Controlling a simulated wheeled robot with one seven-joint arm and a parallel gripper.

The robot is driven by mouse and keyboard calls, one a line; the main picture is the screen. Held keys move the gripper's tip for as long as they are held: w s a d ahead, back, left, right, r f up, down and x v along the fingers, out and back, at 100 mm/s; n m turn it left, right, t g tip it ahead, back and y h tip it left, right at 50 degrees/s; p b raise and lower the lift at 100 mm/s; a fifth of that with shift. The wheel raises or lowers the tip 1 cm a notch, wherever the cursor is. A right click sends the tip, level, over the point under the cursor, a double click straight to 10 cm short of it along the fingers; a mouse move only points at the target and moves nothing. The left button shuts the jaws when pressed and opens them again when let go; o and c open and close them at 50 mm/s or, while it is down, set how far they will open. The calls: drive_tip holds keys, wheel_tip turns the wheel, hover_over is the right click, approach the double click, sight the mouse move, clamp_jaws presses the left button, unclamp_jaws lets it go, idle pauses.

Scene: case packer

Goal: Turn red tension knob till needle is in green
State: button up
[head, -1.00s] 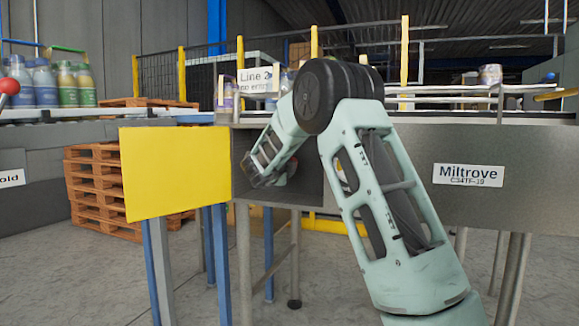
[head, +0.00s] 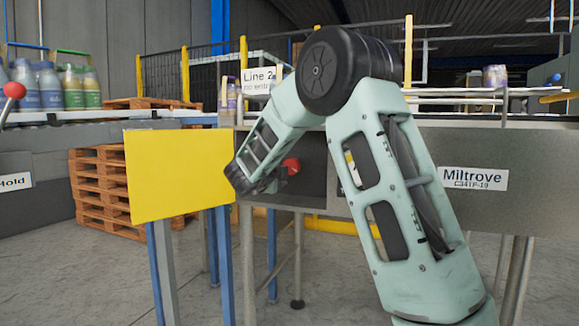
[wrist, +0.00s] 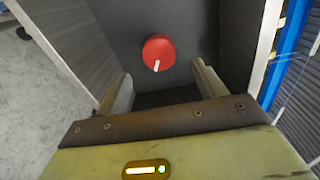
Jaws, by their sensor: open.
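The red knob (head: 291,165) shows in the head view inside the open grey recess, partly behind my forearm. In the wrist view the round red knob (wrist: 160,47) sits on the dark panel, its white pointer mark at its lower edge. My gripper (wrist: 162,74) is open, one finger on each side below the knob in the picture; nothing is between the fingers. The knob looks beyond the fingertips, apart from them. My gripper's fingers are hidden in the head view. I see no needle or green zone of a gauge in either view.
The recess walls (wrist: 240,40) stand close on both sides. A yellow panel (head: 180,175) stands left of the opening. A red ball-ended lever (head: 14,90) is at far left. Bottles (head: 50,88) and a wooden pallet (head: 98,190) are behind.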

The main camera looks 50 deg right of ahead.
drive_tip(key=v, duration=0.9)
drive_tip(key=shift+p, duration=0.45)
